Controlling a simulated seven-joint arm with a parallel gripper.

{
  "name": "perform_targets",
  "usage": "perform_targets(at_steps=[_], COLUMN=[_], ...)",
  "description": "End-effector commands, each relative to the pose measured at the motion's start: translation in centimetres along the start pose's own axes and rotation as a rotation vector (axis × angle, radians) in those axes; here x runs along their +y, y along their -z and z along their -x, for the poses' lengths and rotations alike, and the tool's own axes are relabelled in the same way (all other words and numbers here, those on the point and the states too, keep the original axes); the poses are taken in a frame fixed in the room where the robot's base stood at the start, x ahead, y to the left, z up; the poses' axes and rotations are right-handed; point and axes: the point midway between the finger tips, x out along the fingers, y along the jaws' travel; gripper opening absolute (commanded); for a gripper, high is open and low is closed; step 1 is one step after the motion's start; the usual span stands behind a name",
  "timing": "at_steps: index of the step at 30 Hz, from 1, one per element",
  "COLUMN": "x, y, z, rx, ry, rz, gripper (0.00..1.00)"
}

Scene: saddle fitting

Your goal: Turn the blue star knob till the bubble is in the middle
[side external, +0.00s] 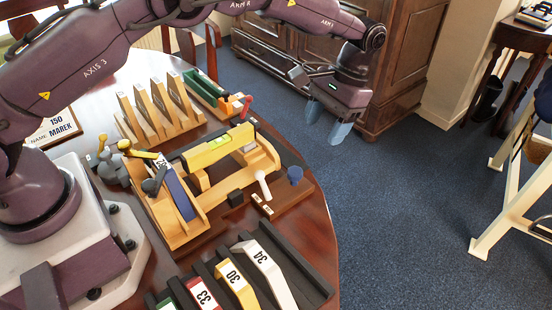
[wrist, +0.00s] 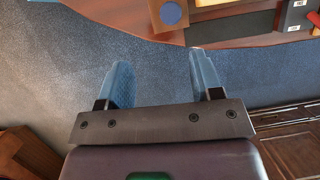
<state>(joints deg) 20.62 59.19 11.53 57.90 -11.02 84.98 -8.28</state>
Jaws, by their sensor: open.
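The blue star knob (side external: 295,174) sits at the right end of the wooden fitting jig (side external: 215,195), near the table's edge. In the wrist view the blue knob (wrist: 171,13) shows from above on a brown block at the top edge. A yellow spirit level (side external: 214,151) lies along the top of the jig with a greenish vial (side external: 221,141); the bubble is too small to place. My gripper (side external: 327,120) has two blue fingers, spread apart and empty. It hangs beyond the table edge over the floor, up and to the right of the knob. The fingers (wrist: 160,68) also show in the wrist view, clear of the knob.
A white-headed peg (side external: 263,184) stands just left of the knob. A black rack (side external: 290,262) of numbered pieces lies in front. Upright wooden slats (side external: 158,108) and a green tray (side external: 205,92) stand behind the jig. A wooden cabinet (side external: 400,60) stands behind my gripper.

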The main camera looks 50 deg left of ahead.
Motion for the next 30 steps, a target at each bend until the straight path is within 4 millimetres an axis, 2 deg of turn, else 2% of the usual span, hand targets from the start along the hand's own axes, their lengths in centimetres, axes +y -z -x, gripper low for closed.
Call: perform_targets(at_steps=[3,6,11,14,24,30], x=[-0.3,-0.6,-0.7,-0.9,-1.4,-1.6], y=[0.1,0.0,-0.1,-0.1,-0.1,-0.1], z=[0.6,0.8,-0.2,-1.8,-8.8,-11.3], rx=[-0.004,-0.014,-0.022,-0.023,-0.024,-0.020], ry=[0.065,0.076,0.075,0.075,0.075,0.075], rz=[-0.197,-0.293,-0.328,-0.327,-0.325,-0.325], gripper=[0.60,0.60,0.60,0.60,0.60,0.60])
